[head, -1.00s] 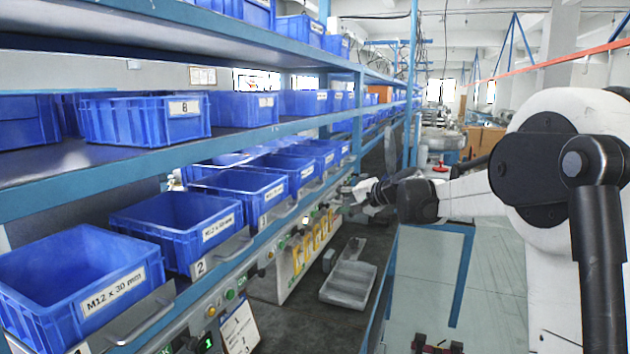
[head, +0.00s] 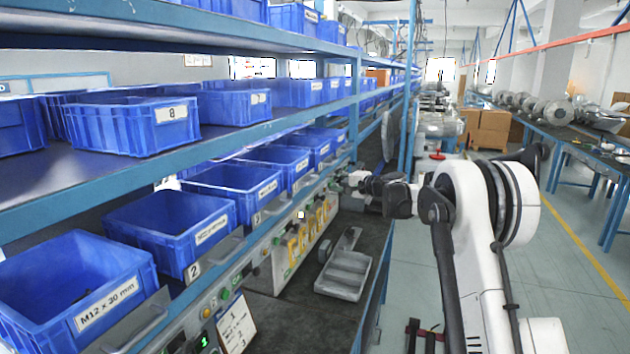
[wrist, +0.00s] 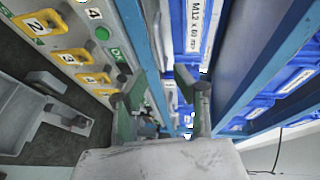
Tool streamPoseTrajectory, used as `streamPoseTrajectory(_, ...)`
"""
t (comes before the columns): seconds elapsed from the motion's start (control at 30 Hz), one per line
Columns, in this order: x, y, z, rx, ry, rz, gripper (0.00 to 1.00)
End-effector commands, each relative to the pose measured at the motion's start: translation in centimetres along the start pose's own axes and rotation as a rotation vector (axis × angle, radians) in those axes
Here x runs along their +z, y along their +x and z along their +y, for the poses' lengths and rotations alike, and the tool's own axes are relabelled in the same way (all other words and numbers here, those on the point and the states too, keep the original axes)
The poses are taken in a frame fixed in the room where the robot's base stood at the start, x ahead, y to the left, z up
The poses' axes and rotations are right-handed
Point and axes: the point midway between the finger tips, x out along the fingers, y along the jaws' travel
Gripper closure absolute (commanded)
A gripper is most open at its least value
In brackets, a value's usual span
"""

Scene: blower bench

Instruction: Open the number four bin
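The number four bin (head: 274,156) is a blue open-topped bin in the lower shelf row, beyond the bin marked 3. I cannot tell for sure that this is the same bin. My gripper (wrist: 153,88) has its two fingers apart with nothing clearly between them. In the head view my gripper (head: 343,180) is small, in front of the lower row past the number four bin; contact cannot be told.
Blue shelf rails (head: 150,160) run above. A grey tray (head: 343,275) lies on the dark bench below. The aisle floor (head: 545,270) at right looks clear.

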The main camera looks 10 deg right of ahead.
Motion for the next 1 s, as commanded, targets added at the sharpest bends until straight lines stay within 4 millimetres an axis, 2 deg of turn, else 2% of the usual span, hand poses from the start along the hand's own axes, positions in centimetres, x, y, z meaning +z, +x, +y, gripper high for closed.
streamPoseTrajectory(0.03,0.1,1.1,0.0,0.0,-0.001,-0.002,0.72)
streamPoseTrajectory(0.2,0.1,4.0,-0.1,0.001,-0.001,-0.001,0.72)
streamPoseTrajectory(0.5,0.0,8.0,0.0,0.001,0.0,0.0,0.72)
streamPoseTrajectory(0.7,0.0,9.1,0.0,0.001,0.0,-0.001,0.72)
streamPoseTrajectory(1.0,0.0,9.3,0.0,0.001,0.0,0.0,0.72)
